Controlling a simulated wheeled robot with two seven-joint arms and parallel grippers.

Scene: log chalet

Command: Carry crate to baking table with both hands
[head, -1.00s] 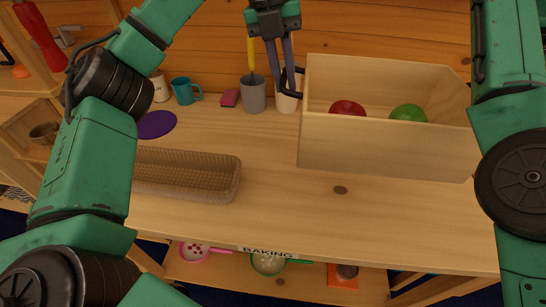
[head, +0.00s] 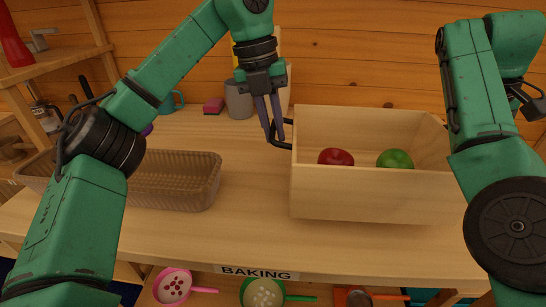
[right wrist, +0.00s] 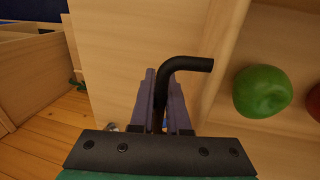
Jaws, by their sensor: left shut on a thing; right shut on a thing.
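The crate (head: 370,198) is an open pale wooden box over the right part of the baking table (head: 240,232). I cannot tell whether its bottom touches the tabletop. It holds a red apple (head: 336,157) and a green apple (head: 395,160). My left gripper (head: 274,138) is shut on the black handle on the crate's left side. In the right wrist view, my right gripper (right wrist: 163,105) is shut on the other black handle (right wrist: 188,65). My right arm hides the crate's right end in the head view.
A brown wicker basket (head: 178,182) lies on the table left of the crate. A grey cup (head: 239,100), a pink sponge (head: 213,106) and a teal mug (head: 172,101) stand at the back. A BAKING label (head: 257,273) is on the front edge, with pans on the shelf below.

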